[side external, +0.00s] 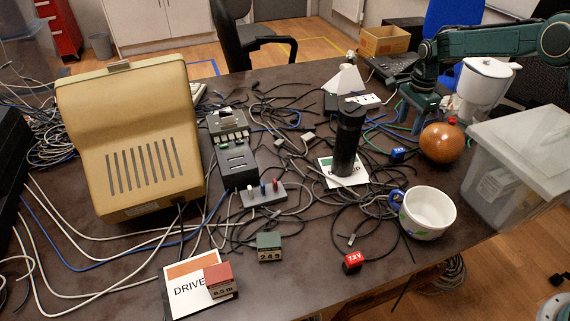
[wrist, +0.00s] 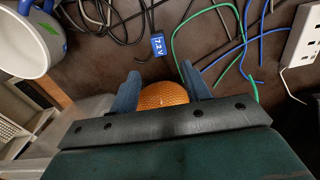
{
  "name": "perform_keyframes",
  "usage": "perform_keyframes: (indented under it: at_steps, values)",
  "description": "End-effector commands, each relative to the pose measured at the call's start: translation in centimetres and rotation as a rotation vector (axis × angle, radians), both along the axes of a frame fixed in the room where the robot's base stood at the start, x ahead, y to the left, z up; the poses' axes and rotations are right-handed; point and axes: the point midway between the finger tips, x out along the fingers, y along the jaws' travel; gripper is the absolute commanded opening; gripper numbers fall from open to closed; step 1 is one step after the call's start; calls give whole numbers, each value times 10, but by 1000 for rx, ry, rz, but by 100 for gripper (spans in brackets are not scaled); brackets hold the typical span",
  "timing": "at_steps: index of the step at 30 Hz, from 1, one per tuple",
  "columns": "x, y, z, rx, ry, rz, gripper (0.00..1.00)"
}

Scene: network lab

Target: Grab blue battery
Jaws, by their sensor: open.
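The blue battery (side external: 398,154) is a small block lying on the dark table among cables, left of an orange-brown ball. In the wrist view the blue battery (wrist: 158,45), marked 7.2 V, lies ahead of my fingertips, a little left of the middle between them. My gripper (wrist: 160,80) is open, with its two blue-grey fingers apart and nothing held between them. In the side view my gripper (side external: 408,120) points down at the right, behind the battery and apart from it. The ball's orange top shows between the fingers in the wrist view, below them.
The orange-brown ball (side external: 441,144) sits close to my gripper. A white mug (side external: 428,214) with a blue handle, a black cylinder (side external: 347,140) and a red battery (side external: 353,262) stand nearby. A clear plastic bin (side external: 520,150) is at the right. Loose cables surround the blue battery.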

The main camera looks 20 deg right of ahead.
Motion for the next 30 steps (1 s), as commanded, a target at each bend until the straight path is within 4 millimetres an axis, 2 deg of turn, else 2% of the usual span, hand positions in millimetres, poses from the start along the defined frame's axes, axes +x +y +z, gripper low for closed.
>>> perform_keyframes:
  at_steps: [6, 12, 23, 30]
  values:
    - [-1, 0, -34, 0, 2, 1, 47]
    - [0, 1, -56, 0, 1, 1, 47]
    - [0, 1, -63, 0, 0, 1, 47]
    - [-1, 4, -84, 0, 2, 2, 47]
